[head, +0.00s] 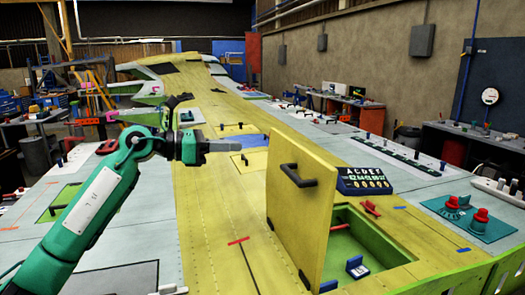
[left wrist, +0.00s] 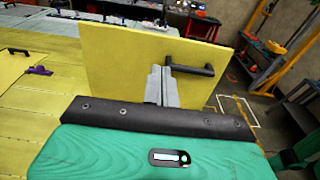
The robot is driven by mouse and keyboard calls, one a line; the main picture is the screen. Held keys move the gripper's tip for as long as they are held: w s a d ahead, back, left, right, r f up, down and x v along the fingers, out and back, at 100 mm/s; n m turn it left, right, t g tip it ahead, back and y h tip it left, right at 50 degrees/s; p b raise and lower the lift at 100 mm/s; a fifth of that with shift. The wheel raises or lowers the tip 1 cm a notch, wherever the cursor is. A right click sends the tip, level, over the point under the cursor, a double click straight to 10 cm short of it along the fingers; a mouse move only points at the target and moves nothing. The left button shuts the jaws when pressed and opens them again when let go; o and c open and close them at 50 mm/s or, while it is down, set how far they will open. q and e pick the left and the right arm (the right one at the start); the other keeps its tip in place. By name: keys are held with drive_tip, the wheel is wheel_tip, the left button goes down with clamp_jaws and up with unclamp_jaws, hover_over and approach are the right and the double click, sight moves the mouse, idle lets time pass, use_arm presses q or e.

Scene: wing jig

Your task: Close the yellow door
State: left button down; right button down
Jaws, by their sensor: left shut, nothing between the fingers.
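The yellow door (head: 312,215) stands open and nearly upright beside a green-lined compartment (head: 385,248) in the yellow panel. A dark bar handle (head: 298,176) is on the door face turned toward my left arm. My left gripper (head: 234,146) is shut and empty, pointing right, to the left of the door in the head view. In the left wrist view, the shut fingers (left wrist: 161,68) point at the yellow door (left wrist: 125,58), and their tips overlap the near end of the handle (left wrist: 190,68). I cannot tell whether they touch. My right gripper is out of view.
A blue and white box (head: 356,268) and a red part (head: 371,208) are at the compartment. A dark panel with lettering (head: 364,180) stands behind it. Red knobs on a teal plate (head: 468,215) lie to the right. Open panel surface lies left of the door.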

sight(295, 146)
use_arm(q)
drive_tip(key=p+x, duration=0.2)
drive_tip(key=x, duration=0.2)
drive_tip(key=p+x, duration=0.2)
drive_tip(key=x, duration=0.2)
drive_tip(key=p+x, duration=0.3)
drive_tip(key=x, duration=0.1)
drive_tip(key=shift+s+d+r, duration=0.15)
drive_tip(key=shift+d+r, duration=0.2)
drive_tip(key=shift+d, duration=0.05)
drive_tip(key=shift+w+d+f, duration=0.2)
drive_tip(key=shift+w+d, duration=0.05)
drive_tip(key=shift+d, duration=0.1)
